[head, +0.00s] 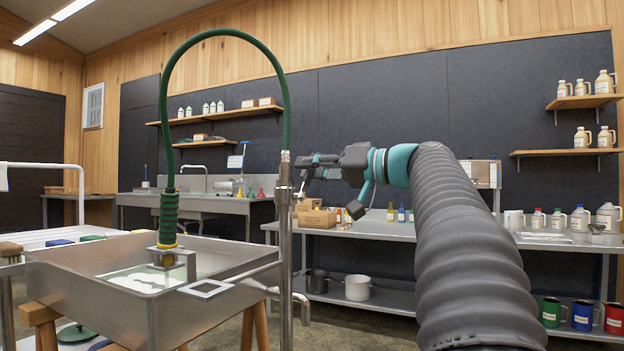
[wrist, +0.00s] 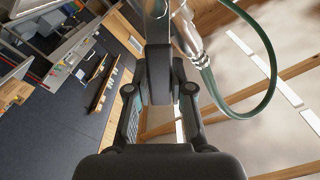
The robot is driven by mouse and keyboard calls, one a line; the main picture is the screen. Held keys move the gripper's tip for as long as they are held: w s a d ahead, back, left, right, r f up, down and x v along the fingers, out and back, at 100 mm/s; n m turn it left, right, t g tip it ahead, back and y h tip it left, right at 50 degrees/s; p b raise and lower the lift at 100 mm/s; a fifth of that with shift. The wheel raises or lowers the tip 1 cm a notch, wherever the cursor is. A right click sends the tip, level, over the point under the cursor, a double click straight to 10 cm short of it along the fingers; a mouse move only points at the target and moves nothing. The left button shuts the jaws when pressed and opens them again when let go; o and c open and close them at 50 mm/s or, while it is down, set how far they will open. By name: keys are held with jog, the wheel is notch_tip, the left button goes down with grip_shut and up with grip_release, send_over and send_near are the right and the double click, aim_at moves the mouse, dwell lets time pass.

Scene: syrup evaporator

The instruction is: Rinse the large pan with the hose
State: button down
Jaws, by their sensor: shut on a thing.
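The large pan (head: 90,285) is a deep steel basin on wooden legs at the lower left of the head view. A pale, shiny patch (head: 150,279) lies on its floor; I cannot tell whether it is water. The green hose (head: 226,33) arches from an upright metal pipe (head: 284,240) to a green-gripped nozzle (head: 168,215), which points down over the pan in a metal bracket. My gripper (head: 312,167) is beside the pipe's top, shut on what looks like a small metal lever (head: 302,187). The wrist view shows my gripper (wrist: 157,25) beside the hose fitting (wrist: 190,40).
A sink counter (head: 215,203) stands at the back left. Coloured mugs (head: 583,315) sit at the lower right.

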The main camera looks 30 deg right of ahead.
jog(key=shift+a, duration=0.1)
dwell(0.4)
jog(key=c, duration=1)
grip_release()
jog(key=shift+s, duration=0.1)
jog(key=v, duration=1.2)
